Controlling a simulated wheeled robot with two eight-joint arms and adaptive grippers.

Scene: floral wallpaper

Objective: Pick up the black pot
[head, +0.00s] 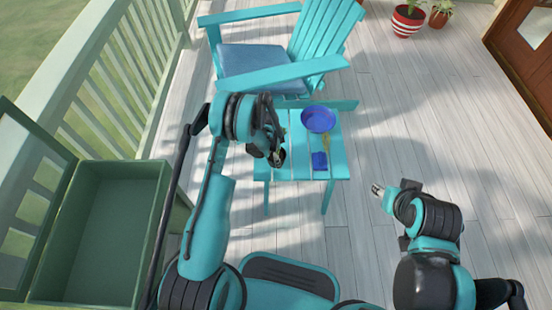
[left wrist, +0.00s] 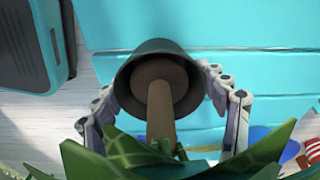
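The black pot (left wrist: 137,66) shows in the left wrist view, its open rim facing the camera, with brown inside and a brown stem. Green leaves (left wrist: 100,158) fill the bottom of that view and hide part of the fingers. My left gripper (left wrist: 160,85) has one finger on each side of the pot, both appearing to touch it. In the head view the pot (head: 280,156) is a small dark shape by my left gripper (head: 274,153), over the left side of the teal table. My right gripper (head: 377,189) is away from the pot, over the floor; its fingers are too small to read.
The slatted teal table (head: 297,160) also holds a blue bowl (head: 318,119), a small blue item (head: 319,161) and a wooden-handled tool. A teal chair (head: 260,62) stands behind it. A green open box (head: 105,225) is at left.

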